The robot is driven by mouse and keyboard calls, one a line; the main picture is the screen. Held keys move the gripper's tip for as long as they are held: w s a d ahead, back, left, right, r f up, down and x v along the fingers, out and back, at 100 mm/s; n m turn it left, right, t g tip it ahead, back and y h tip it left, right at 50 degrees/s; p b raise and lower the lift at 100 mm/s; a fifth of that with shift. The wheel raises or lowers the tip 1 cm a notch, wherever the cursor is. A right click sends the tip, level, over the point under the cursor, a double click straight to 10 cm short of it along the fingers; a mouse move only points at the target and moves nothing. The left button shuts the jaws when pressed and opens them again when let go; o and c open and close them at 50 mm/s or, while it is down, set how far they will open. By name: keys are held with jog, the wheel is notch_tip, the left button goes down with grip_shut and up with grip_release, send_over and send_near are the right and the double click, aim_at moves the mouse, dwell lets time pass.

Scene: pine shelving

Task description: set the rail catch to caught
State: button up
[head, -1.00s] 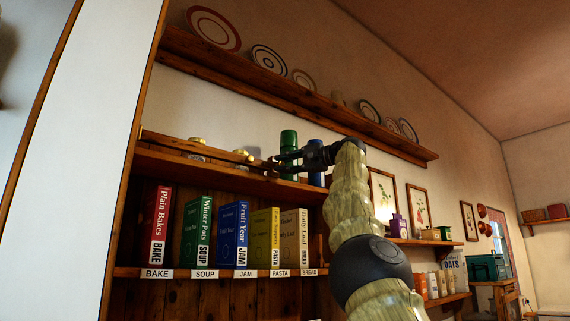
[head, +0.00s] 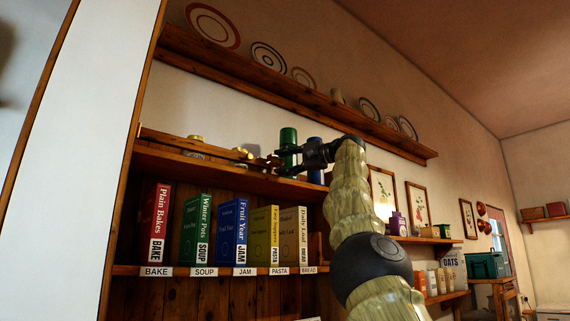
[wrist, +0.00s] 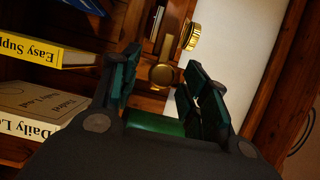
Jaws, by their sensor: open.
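A wooden rail (head: 190,142) runs along the front of the upper shelf. Brass fittings show near its right end in the head view, one small brass piece (head: 274,160) close to my fingertips.
A green canister (head: 288,140) and a blue canister (head: 315,147) stand close behind my gripper. Labelled books, including a red one (head: 155,222), fill the shelf below. Plates, one red-rimmed (head: 212,26), line the high shelf above.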

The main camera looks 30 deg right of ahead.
jog(key=v, duration=1.2)
jog(key=shift+d, duration=0.1)
dwell(0.4)
